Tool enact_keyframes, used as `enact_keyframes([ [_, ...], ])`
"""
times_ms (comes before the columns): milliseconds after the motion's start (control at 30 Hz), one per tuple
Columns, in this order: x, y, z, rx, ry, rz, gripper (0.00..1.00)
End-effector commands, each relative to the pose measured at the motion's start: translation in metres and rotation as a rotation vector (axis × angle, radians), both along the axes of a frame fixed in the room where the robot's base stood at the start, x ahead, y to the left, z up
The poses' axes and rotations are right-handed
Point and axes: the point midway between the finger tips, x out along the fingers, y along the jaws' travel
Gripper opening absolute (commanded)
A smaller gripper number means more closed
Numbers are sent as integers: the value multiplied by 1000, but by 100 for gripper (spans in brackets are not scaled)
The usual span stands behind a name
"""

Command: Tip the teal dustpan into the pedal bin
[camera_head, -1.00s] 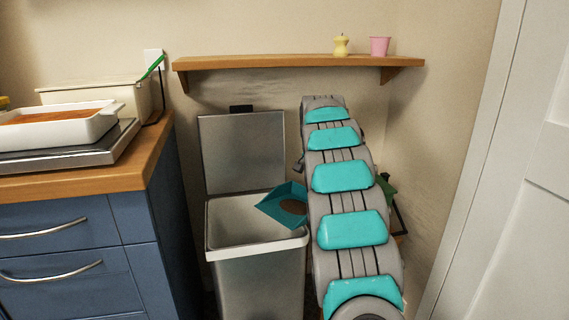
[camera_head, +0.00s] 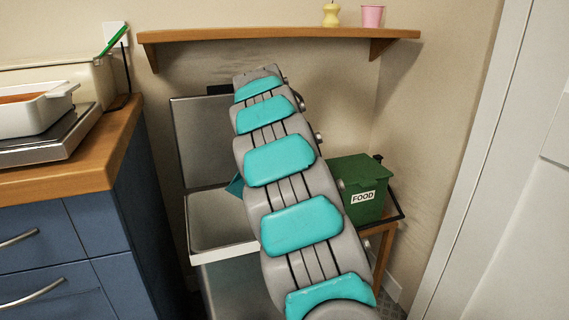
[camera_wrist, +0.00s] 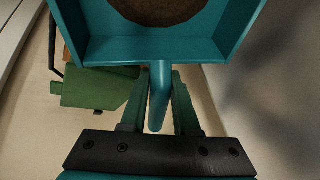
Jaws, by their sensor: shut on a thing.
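The teal dustpan (camera_wrist: 105,50) is seen from above in the wrist view, with a brown heap (camera_wrist: 160,8) in its pan. My gripper (camera_wrist: 162,85) is shut on the dustpan's handle (camera_wrist: 159,100). In the head view only a small teal corner of the dustpan (camera_head: 236,186) shows at the left edge of my arm, over the bin. The steel pedal bin (camera_head: 188,235) stands between the cabinet and my arm with its lid (camera_head: 200,140) raised. My arm hides the bin's right side and my gripper in that view.
A green caddy labelled FOOD (camera_head: 355,200) stands on a small wooden table (camera_head: 385,250) right of my arm. A blue cabinet (camera_head: 80,235) is close on the left. A shelf (camera_head: 280,34) with a yellow item (camera_head: 331,17) and pink cup (camera_head: 373,16) hangs above.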

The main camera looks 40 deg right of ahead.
Motion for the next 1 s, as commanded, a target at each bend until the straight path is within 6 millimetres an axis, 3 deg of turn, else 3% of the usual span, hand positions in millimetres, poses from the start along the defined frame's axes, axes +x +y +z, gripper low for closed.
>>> enact_keyframes([
  [1000,-18,69,43,-582,-144,0,0],
])
